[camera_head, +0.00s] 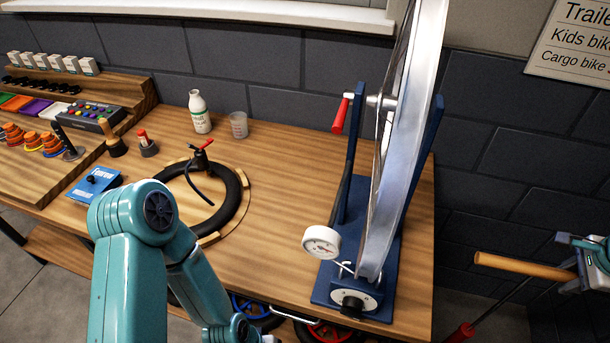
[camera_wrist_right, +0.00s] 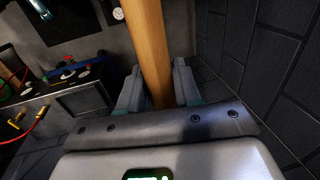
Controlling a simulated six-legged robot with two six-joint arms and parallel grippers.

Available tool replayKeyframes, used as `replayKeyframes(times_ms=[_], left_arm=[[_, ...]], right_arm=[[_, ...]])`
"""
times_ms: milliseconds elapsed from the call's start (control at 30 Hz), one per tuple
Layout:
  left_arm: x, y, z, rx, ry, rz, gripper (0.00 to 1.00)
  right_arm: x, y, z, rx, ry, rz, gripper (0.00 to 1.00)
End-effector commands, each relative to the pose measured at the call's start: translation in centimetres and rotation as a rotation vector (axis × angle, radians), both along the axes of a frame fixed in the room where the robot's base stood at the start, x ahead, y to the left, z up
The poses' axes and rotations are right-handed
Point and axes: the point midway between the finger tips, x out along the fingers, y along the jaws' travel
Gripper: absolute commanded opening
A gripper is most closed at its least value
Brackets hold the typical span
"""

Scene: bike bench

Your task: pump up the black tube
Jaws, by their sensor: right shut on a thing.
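I cannot tell whether the fitting is locked on the tube. My right gripper (camera_head: 572,268) is shut on a wooden handle (camera_head: 520,267), right of the bench. The right wrist view shows the handle (camera_wrist_right: 150,45) between the fingers (camera_wrist_right: 158,88).
A blue truing stand (camera_head: 352,285) with a wheel (camera_head: 408,140) and a white dial (camera_head: 321,242) stands at the bench's right end. A white bottle (camera_head: 199,112) and a cup (camera_head: 239,125) stand at the back. The bench between tube and stand is clear.

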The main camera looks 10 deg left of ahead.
Motion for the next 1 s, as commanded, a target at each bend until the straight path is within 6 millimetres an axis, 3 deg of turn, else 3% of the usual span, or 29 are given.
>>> replayKeyframes(times_ms=[467,1000], left_arm=[[0.0,0.0,-0.1,0.000,0.000,0.000,0.00],[0.0,0.0,-7.0,0.000,0.000,0.000,0.00]], right_arm=[[-0.1,0.0,-0.2,0.000,0.002,-0.001,0.00],[-0.1,0.0,-8.7,0.002,0.004,-0.001,0.00]])
